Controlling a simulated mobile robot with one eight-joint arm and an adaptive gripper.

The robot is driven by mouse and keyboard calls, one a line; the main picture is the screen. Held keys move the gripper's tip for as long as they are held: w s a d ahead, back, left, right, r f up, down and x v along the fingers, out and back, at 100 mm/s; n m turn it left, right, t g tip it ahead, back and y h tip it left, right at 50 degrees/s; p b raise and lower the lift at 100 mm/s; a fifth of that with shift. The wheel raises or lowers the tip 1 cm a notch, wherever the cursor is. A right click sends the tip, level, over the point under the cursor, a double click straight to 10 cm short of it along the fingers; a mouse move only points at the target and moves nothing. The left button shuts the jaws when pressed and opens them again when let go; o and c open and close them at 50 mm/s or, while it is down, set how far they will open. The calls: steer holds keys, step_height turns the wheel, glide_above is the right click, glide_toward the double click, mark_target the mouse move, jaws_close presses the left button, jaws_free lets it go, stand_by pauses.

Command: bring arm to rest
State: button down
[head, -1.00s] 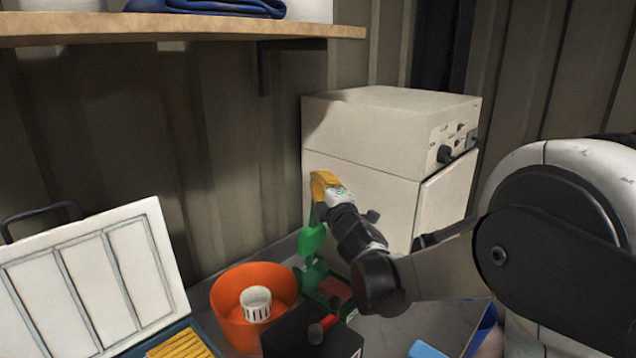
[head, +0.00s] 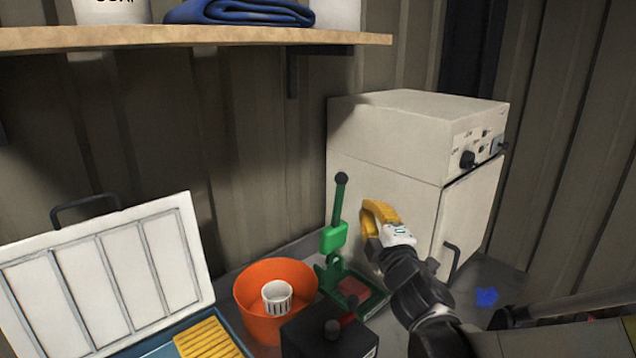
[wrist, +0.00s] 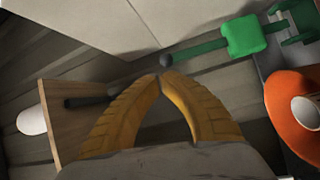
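My gripper (head: 371,222) has yellow fingers and is held above the bench, in front of the white cabinet. In the wrist view the two fingertips (wrist: 161,79) meet with nothing visible between them. The green hand press (head: 334,238) stands to the left of my gripper, its lever upright with a dark knob on top. In the wrist view the press lever (wrist: 200,47) points towards my fingertips, and its knob appears just beyond them. In the head view a gap shows between the gripper and the lever.
An orange bowl (head: 247,296) holding a white slotted cup stands left of the press. A black box (head: 310,338) is in front. An open case (head: 100,270) with a yellow insert lies at left. A white cabinet (head: 390,170) stands behind. A wooden shelf (head: 200,38) overhangs the back left.

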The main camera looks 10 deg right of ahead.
steer(key=s+d+f+m+g+h+b, duration=0.1)
steer(key=s+d+f+m+g, duration=0.1)
steer(key=s+f+m+g, duration=0.35)
steer(key=s+d+f+m+g+h+b, duration=0.1)
steer(key=s+f+m+g+h+b, duration=0.15)
steer(key=s+f+m, duration=0.65)
steer(key=s+a+g+y, duration=0.1)
steer(key=s, duration=0.3)
steer(key=s+a+f+m+g+y, duration=0.1)
steer(key=s, duration=0.3)
steer(key=s+a+f+g+y, duration=0.1)
steer(key=s+a, duration=0.1)
steer(key=s, duration=0.2)
steer(key=shift+f+m+g, duration=0.1)
steer(key=shift+m+g, duration=0.25)
steer(key=shift+g, duration=0.05)
